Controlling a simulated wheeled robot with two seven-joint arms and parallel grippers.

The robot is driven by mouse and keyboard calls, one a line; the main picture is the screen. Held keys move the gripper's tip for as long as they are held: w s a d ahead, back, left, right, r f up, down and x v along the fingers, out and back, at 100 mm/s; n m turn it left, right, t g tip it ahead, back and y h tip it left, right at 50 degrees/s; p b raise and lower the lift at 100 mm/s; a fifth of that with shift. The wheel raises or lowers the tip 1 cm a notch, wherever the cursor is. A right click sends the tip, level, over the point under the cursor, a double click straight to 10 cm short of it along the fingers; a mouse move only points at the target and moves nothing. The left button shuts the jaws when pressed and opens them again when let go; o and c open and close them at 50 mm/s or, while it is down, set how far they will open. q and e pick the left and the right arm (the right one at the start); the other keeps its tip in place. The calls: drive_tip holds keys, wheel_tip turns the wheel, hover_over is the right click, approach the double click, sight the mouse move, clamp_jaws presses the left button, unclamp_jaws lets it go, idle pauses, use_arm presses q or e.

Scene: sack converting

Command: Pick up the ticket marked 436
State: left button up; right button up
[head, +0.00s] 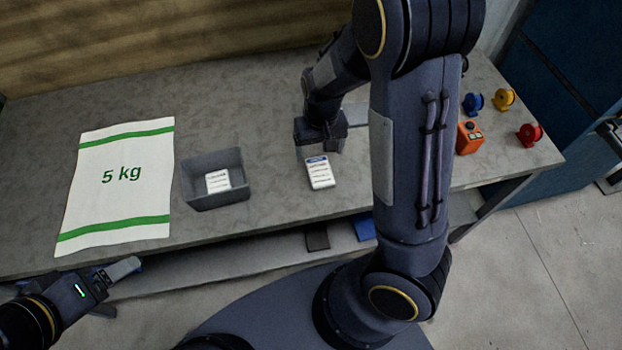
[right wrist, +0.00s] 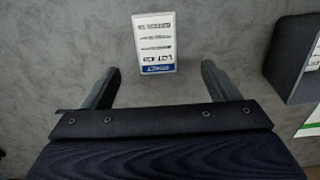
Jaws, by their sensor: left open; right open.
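A small white ticket with a blue band (head: 320,174) lies on the grey table in the head view. It also shows upside down in the right wrist view (right wrist: 154,42), with lines of print and a lot number too small to read surely. My right gripper (head: 318,152) is open above the table at the ticket's far edge. In the right wrist view the ticket lies just beyond and between the open fingers (right wrist: 158,84), with nothing held. My left gripper (head: 122,272) is open and empty in front of the table's near edge at the left.
A grey bin (head: 216,200) holds another white ticket (head: 217,181). A white sack marked 5 kg (head: 121,176) lies left of it. An orange device (head: 469,138) and blue, yellow and red spools (head: 530,134) stand at the right. Bare table (head: 275,125) lies behind the bin.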

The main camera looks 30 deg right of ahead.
sight(320, 171)
drive_tip(key=shift+f, duration=0.7)
wheel_tip(320, 171, down, 7)
drive_tip(key=shift+s+d+r, duration=0.1)
drive_tip(key=shift+d, duration=0.05)
drive_tip(key=c, duration=1.1)
